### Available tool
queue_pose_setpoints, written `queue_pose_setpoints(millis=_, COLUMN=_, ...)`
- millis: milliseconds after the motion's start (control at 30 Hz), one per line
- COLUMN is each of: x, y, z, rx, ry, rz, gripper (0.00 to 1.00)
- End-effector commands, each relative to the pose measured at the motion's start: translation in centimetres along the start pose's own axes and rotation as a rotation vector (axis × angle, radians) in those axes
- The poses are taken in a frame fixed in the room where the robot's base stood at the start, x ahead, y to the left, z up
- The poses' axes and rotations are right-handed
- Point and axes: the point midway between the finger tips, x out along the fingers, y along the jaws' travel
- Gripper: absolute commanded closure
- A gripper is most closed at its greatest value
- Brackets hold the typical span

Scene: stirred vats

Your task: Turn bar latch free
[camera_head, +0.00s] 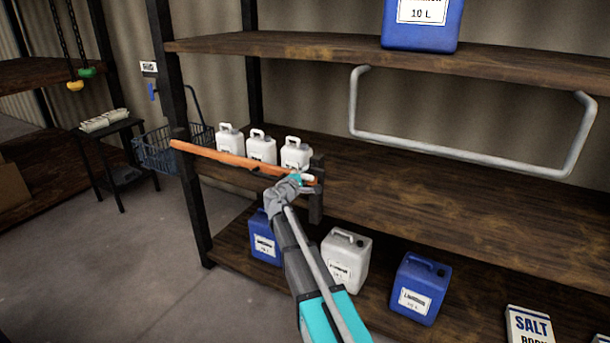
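An orange bar (225,158) runs along the front of the middle shelf, from the dark post at left to a short dark upright (317,190) at right. A small pale piece (307,178), perhaps the bar latch, shows at the bar's right end beside that upright. My gripper (298,181) is at this right end, touching or just in front of it; I cannot tell which. Its fingers are small and partly hidden by my wrist, so whether they are shut on the latch cannot be seen.
Three white jugs (262,147) stand behind the bar. A grey loop rail (460,152) hangs at right. Below are blue (420,288) and white (345,260) canisters and a salt box (528,325). A wire basket (160,150) is at left. The middle shelf's right side is clear.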

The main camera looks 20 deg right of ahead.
Motion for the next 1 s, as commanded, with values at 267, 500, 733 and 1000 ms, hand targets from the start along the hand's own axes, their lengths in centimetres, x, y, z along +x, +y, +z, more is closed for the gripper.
queue_pose_setpoints(millis=267, x=0.0, y=0.0, z=0.0, rx=0.000, ry=0.000, rz=0.000, gripper=0.41)
queue_pose_setpoints(millis=500, x=-0.1, y=0.0, z=0.0, rx=0.001, ry=0.000, rz=0.000, gripper=0.41)
queue_pose_setpoints(millis=733, x=-1.1, y=0.0, z=0.1, rx=0.001, ry=0.001, rz=0.000, gripper=0.41)
queue_pose_setpoints(millis=1000, x=-4.5, y=0.0, z=0.1, rx=0.001, ry=0.002, rz=0.000, gripper=0.41)
